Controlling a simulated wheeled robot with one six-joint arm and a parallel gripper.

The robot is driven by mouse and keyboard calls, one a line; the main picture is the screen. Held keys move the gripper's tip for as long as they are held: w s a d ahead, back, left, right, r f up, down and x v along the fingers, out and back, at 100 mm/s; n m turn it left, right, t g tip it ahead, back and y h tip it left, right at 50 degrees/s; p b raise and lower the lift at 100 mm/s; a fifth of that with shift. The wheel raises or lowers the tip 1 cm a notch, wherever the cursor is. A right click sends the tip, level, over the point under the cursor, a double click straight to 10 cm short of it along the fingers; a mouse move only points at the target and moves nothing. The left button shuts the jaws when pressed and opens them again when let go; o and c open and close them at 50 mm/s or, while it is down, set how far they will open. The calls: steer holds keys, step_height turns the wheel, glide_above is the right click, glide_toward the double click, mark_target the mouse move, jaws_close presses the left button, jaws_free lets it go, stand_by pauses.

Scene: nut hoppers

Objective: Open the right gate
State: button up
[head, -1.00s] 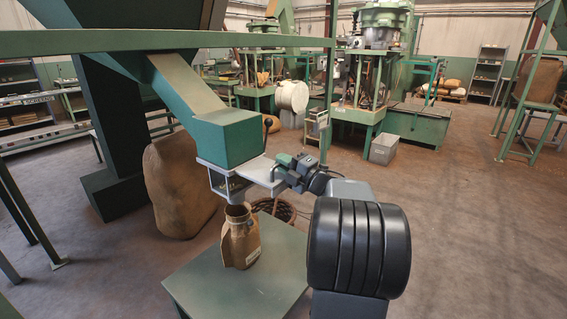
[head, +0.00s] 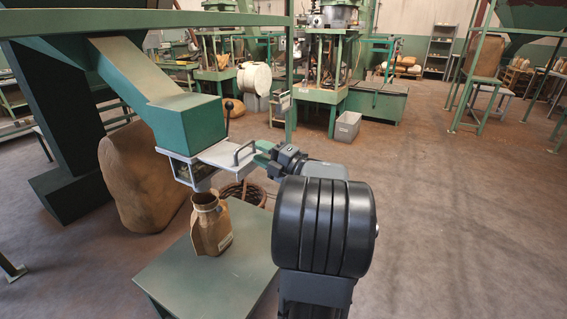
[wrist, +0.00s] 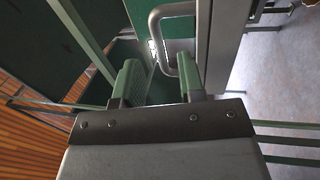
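A grey slide gate (head: 217,153) sticks out to the right beneath the green chute box (head: 190,124). It carries a grey loop handle (head: 244,151), which also shows in the wrist view (wrist: 186,62). It is the only gate I can make out. My gripper (head: 262,156) is at the plate's right end, beside the handle. In the wrist view its two green fingers (wrist: 160,80) are apart, with the handle's near end ahead of the gap. I cannot tell whether they touch it. A brown bag (head: 211,228) stands open below the outlet; no nuts are visible.
The bag stands on a green table (head: 213,272). A lever with a black knob (head: 228,106) rises behind the gate. A large brown sack (head: 140,178) stands at left. A green rail (head: 130,22) crosses the top. Floor at right is open.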

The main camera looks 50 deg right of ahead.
steer(key=v, duration=0.8)
steer(key=shift+s, duration=0.15)
steer(key=w+a+r+m+g+h+p, duration=0.4)
steer(key=w+a+r+m+h+p, duration=0.2)
steer(key=w+r+m+h+p, duration=0.55)
steer(key=s+a+f+m+g+y+p, duration=0.1)
steer(key=s+a+m+g+y+p, duration=0.2)
steer(key=s+a+g+p, duration=0.3)
steer(key=s+a+f+m+g+y+p, duration=0.1)
steer(key=s+a+m+g+y+p, duration=0.2)
steer(key=s+a+m+g+p, duration=0.3)
steer(key=s+a, duration=0.4)
steer(key=a, duration=0.6)
steer(key=shift+s+a, duration=0.15)
steer(key=shift+a, duration=0.05)
steer(key=shift+d, duration=0.1)
